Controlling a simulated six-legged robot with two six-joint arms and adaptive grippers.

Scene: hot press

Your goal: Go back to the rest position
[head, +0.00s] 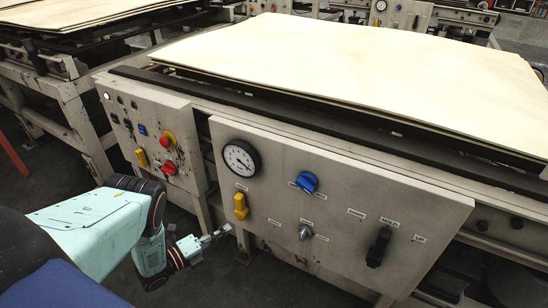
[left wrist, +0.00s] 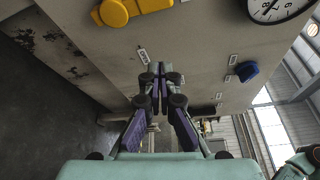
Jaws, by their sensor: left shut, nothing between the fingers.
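My left gripper (head: 222,234) is low beside the lower left edge of the front control panel (head: 340,225) of the hot press, below the yellow switch (head: 240,206). In the left wrist view its fingers (left wrist: 158,74) are together, with nothing between them. The fingers point along the panel face; whether they touch it I cannot tell. The yellow switch (left wrist: 130,10) shows at the top of that view, apart from the fingertips. My right gripper is in neither view.
The panel carries a round gauge (head: 241,158), a blue knob (head: 304,182) and a black handle (head: 378,247). A second panel (head: 145,130) with red buttons stands to the left. Pale boards (head: 370,70) lie on the press. Dark floor is open below my left arm.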

